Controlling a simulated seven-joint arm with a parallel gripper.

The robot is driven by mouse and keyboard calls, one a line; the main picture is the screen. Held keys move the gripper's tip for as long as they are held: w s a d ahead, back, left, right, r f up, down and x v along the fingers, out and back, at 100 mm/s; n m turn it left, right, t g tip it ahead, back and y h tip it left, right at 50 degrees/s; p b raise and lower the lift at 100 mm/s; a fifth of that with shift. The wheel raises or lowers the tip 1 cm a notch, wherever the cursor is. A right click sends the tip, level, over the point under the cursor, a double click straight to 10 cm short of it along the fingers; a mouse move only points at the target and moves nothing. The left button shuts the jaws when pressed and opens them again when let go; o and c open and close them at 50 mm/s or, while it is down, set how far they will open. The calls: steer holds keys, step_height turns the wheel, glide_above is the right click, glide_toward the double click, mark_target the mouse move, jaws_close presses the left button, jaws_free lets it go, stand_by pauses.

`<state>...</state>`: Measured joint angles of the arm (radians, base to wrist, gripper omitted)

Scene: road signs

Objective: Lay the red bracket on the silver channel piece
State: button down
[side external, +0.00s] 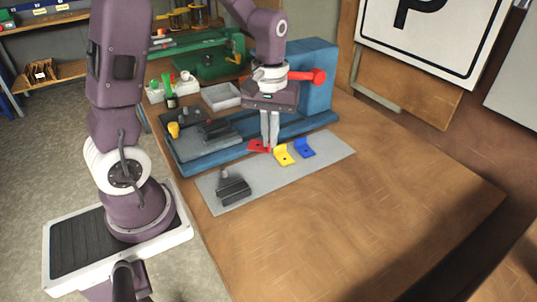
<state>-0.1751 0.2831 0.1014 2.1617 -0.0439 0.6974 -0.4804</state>
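The red bracket (257,146) lies at the back edge of a flat grey plate (295,173), left of a yellow bracket (283,158) and a blue bracket (305,147). My gripper (269,146) points straight down with its fingertips at the right side of the red bracket. The fingers look close together; whether they grip the bracket cannot be told at this size. A dark grey, grooved channel-shaped piece (234,191) sits at the left end of the plate; it may be the silver channel piece, though it looks darker than silver.
Behind the plate stands a blue machine (316,80) with a red knob and a grey vise-like part (216,132). A white tray (221,96) and small bottles stand farther back. The wooden table (360,215) is clear in front and to the right.

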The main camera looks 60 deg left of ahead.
step_height(320, 180, up, 26)
steer(key=f, duration=0.1)
steer(key=n, duration=0.9)
glide_above(225, 124)
step_height(225, 124, down, 28)
steer(key=shift+r, duration=0.1)
steer(key=c, duration=1.6)
jaws_free()
steer(key=shift+c, duration=0.2)
